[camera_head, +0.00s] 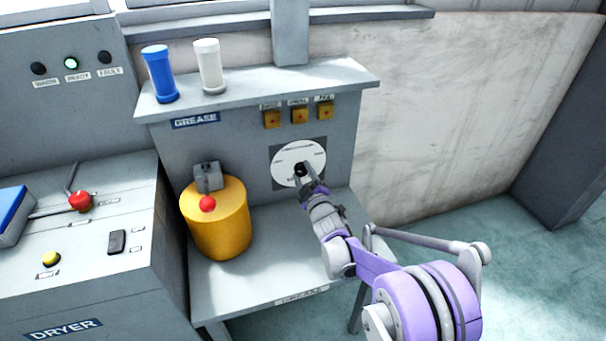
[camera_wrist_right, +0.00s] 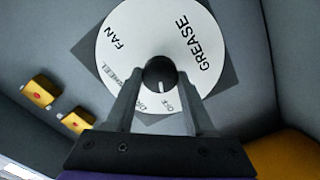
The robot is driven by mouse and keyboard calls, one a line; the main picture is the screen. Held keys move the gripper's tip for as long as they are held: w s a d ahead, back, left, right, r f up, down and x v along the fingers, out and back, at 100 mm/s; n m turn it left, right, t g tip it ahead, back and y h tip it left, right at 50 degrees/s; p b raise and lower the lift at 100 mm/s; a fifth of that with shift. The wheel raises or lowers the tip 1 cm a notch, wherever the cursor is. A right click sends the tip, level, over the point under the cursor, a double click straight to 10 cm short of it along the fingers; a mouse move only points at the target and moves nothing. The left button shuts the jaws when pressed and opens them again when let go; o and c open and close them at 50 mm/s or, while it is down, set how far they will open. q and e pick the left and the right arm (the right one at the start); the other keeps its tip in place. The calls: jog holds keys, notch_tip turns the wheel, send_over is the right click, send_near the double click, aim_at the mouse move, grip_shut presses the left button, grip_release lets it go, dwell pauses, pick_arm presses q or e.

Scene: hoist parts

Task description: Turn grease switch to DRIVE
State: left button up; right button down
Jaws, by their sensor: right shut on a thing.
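The grease switch is a black round knob (camera_wrist_right: 159,72) at the centre of a white dial (camera_wrist_right: 205,80) on a dark square plate. The dial (camera_head: 287,160) also shows on the grease station's front panel in the head view. Its print reads FAN, GREASE and WHEEL, with a partly hidden word starting DR and OFF near the bottom. The knob's white mark points down in the wrist view, roughly towards OFF. My right gripper (camera_head: 301,170) is shut on the knob, one finger on each side. My left gripper is not in view.
A yellow canister (camera_head: 221,232) with a red ball on top stands on the bench left of my right gripper. Blue (camera_head: 160,75) and white (camera_head: 209,68) cylinders stand on the shelf above. Several small orange switch boxes (camera_head: 299,113) sit above the dial. The dryer console (camera_head: 75,255) is at left.

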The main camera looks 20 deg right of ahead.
jog(key=m, duration=0.3)
jog(key=shift+m, duration=2.3)
jog(key=shift+c, duration=1.3)
grip_release()
jog(key=shift+d, duration=0.1)
jog(key=s+p, duration=0.1)
jog(key=s, duration=1)
jog(key=shift+d, duration=0.15)
